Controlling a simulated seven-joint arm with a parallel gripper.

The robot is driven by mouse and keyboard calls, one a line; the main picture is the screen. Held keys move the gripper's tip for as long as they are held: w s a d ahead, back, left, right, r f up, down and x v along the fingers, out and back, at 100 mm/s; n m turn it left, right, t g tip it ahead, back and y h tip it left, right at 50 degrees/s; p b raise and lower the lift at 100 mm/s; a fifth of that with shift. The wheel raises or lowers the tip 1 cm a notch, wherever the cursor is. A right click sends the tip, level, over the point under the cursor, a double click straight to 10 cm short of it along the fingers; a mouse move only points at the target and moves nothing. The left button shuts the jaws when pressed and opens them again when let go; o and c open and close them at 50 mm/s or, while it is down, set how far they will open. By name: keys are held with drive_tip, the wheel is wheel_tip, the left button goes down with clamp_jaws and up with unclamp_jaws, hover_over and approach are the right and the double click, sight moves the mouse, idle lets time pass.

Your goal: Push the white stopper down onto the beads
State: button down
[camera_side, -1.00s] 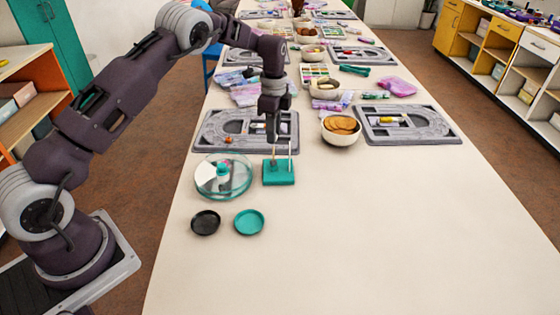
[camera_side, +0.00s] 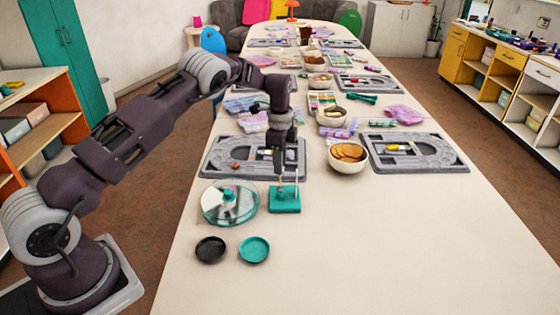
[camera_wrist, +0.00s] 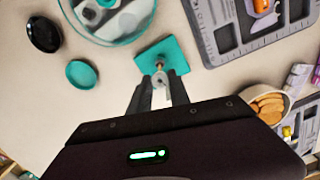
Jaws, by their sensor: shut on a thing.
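A teal stand (camera_side: 284,201) with thin upright posts is on the table below my gripper (camera_side: 279,172). In the wrist view the stand (camera_wrist: 181,59) lies just beyond my fingertips (camera_wrist: 160,78). My gripper points down over the left post and is shut on a small whitish piece (camera_wrist: 160,94), which looks like the white stopper; the fingers partly hide it. A small brownish bead (camera_wrist: 159,65) shows on the post just past the fingertips. The other post (camera_side: 297,180) stands clear to the right. Whether the stopper touches the beads cannot be told.
A round clear dish (camera_side: 245,207) with a teal knob sits left of the stand. A black dish (camera_side: 210,249) and a teal dish (camera_side: 254,249) lie in front. A grey bead board (camera_side: 215,160) is behind, a bowl of discs (camera_side: 347,157) behind right. The right front is clear.

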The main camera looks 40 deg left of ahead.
drive_tip(key=shift+f, duration=0.8)
idle(0.7)
drive_tip(key=shift+f, duration=0.3)
drive_tip(key=shift+f, duration=0.15)
drive_tip(key=shift+f, duration=1.1)
drive_tip(key=shift+f, duration=0.2)
drive_tip(key=shift+f, duration=0.65)
idle(0.4)
drive_tip(key=c, duration=1.1)
unclamp_jaws()
drive_tip(key=shift+c, duration=0.2)
